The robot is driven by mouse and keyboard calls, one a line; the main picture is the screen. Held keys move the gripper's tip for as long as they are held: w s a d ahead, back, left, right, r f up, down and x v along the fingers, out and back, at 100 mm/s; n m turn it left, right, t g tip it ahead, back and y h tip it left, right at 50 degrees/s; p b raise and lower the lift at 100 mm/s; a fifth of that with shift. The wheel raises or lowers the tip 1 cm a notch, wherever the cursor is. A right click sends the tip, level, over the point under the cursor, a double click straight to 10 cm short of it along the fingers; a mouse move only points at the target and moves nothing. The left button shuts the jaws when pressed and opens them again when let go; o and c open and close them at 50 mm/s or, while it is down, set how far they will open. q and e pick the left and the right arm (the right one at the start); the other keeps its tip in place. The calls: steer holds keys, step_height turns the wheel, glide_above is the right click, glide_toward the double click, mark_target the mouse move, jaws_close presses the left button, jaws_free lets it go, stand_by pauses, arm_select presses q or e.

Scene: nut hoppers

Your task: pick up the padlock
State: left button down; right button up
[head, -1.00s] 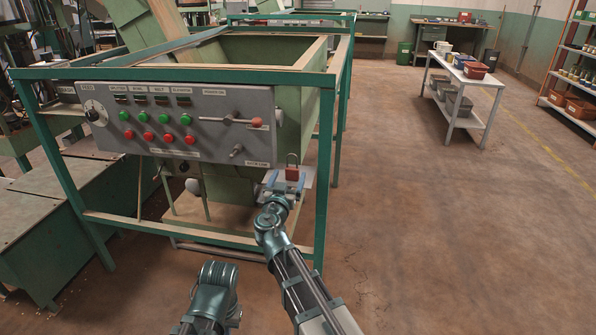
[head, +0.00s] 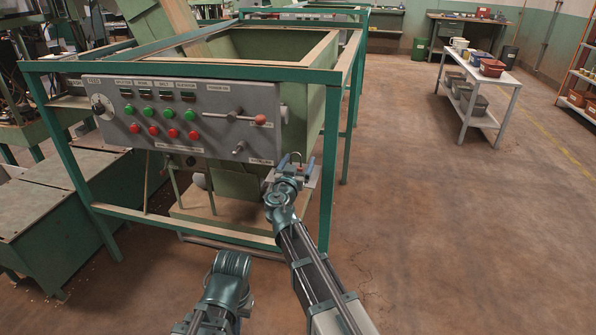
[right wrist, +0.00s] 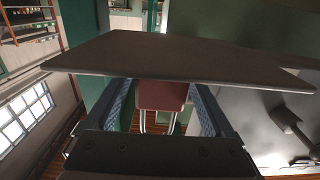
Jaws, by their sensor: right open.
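The padlock has a red body and a metal shackle. In the right wrist view the padlock (right wrist: 162,95) shows between my two blue-padded fingers, with clear gaps beside it. In the head view its body is largely hidden behind my right gripper (head: 292,170), and only the thin shackle shows above. The right gripper is open around the padlock. The padlock is at a small grey plate (right wrist: 170,55) beside the hopper's control panel. My left arm's end (head: 230,270) is low in the head view, away from the padlock; its fingers cannot be made out.
The grey control panel (head: 188,120) with buttons and levers is left of the padlock. A green frame post (head: 329,185) stands close on the right. A white table (head: 478,82) with bins stands farther right. The floor on the right is open.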

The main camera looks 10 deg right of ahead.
jaws_close()
steer(key=shift+r, duration=0.1)
stand_by(0.3)
steer(key=shift+r+p, duration=0.95)
steer(key=shift+p, duration=0.1)
step_height(320, 180, up, 2)
steer(key=shift+r+p, duration=0.1)
steer(key=shift+p, duration=0.95)
steer(key=s+d+v, duration=0.1)
steer(key=d+v, duration=0.2)
steer(key=v, duration=1.2)
steer(key=shift+s+r+p, duration=0.4)
steer(key=shift+s, duration=0.15)
